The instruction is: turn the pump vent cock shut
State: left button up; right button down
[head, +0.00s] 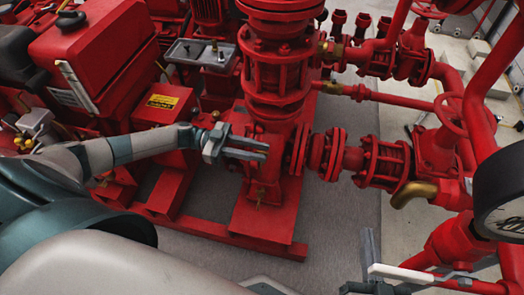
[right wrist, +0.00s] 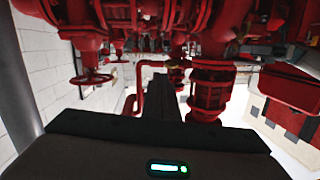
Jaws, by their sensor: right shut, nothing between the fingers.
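I cannot tell for sure which fitting is the pump vent cock. My left gripper (head: 268,152) is open and empty, pointing right in front of the red pump body (head: 275,70).
A round gauge (head: 500,195) and red pipes stand close at the right edge. A brass elbow (head: 414,193) juts from the pipework. A grey tray (head: 203,54) sits behind my left gripper. Grey floor (head: 340,220) is clear between my grippers. A red handwheel (right wrist: 92,79) shows at left.

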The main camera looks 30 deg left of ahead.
pick_arm(q)
jog(key=v, duration=1)
pick_arm(e)
jog(key=shift+a+r+t+y, duration=0.25)
jog(key=shift+r+t, duration=0.25)
jog(key=shift+r, duration=0.4)
pick_arm(q)
jog(key=shift+w, duration=0.1)
pick_arm(e)
jog(key=shift+f, duration=0.1)
jog(key=shift+s, duration=0.1)
